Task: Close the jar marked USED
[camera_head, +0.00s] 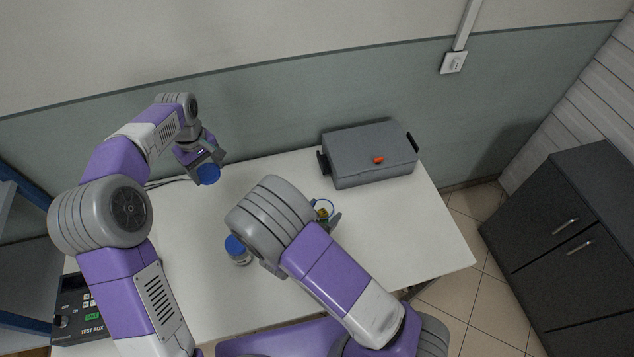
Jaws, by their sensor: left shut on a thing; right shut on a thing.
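My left gripper (206,161) is shut on a blue lid (208,175) and holds it over the back left of the table. An open jar (324,208) with a blue rim and something yellowish inside shows behind my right forearm. My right gripper (332,220) is mostly hidden by my own arm and is shut on this jar. Another jar (239,252) with a blue lid on stands on the table left of my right arm. No jar label is readable, so I cannot tell which jar is marked USED.
A grey case (369,154) with an orange latch lies at the back right of the white table (430,229). A test box (77,308) sits at the front left. Dark cabinets (560,240) stand at the right. The table's middle back is clear.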

